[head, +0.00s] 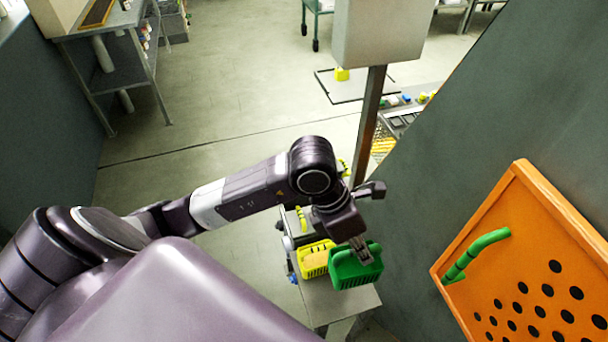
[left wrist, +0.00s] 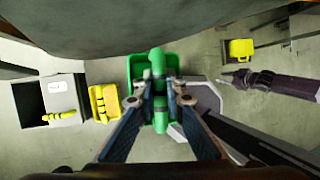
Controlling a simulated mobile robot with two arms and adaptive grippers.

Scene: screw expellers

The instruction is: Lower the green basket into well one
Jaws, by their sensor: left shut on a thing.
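The green basket (head: 358,273) is in my left gripper (head: 363,258), which is shut on its upright green handle (left wrist: 158,62). In the head view it hangs over or rests on a grey bench end (head: 335,302); I cannot tell if it touches. A yellow basket (head: 314,262) stands just left of it and also shows in the left wrist view (left wrist: 103,104). Farther left there, a grey box has a dark opening (left wrist: 30,103), perhaps a well, with a yellow handle (left wrist: 58,116) by it. No well number is readable. My right gripper (left wrist: 230,79) shows small at the right.
An orange perforated panel (head: 530,250) with a green handle (head: 474,255) is at the right, beside a dark grey-green surface. A metal post (head: 370,125) carrying a grey box rises behind my left gripper. A yellow object (left wrist: 240,48) sits at the upper right. Floor is open at left.

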